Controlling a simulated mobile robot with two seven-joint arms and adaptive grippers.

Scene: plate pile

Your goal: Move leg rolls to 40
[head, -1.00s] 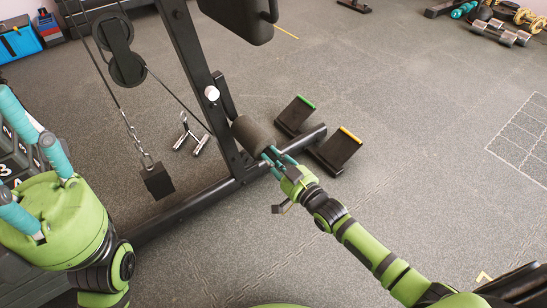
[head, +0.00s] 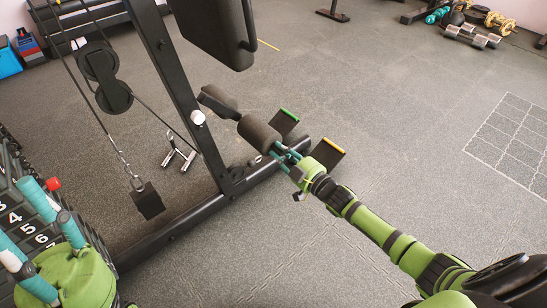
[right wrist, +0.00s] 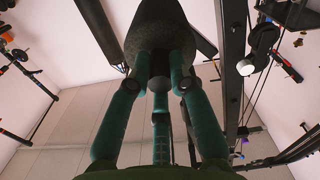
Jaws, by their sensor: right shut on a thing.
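The leg rolls are two dark foam cylinders on a bar at the machine's frame: the near roll (head: 258,133) and the far roll (head: 218,100). My right gripper (head: 281,155) has its teal fingers shut at the near end of the near roll. In the right wrist view, the fingers (right wrist: 160,80) close around the end of the dark roll (right wrist: 158,25). The exact contact is partly hidden. My left gripper (head: 45,235) is at the lower left, its teal fingers spread wide and empty, beside the numbered stack.
The black upright (head: 170,80) and floor beam (head: 185,220) of the machine stand beside the rolls. Foot plates with green (head: 287,120) and yellow (head: 325,150) edges lie just beyond. A numbered weight stack (head: 30,220) is at left.

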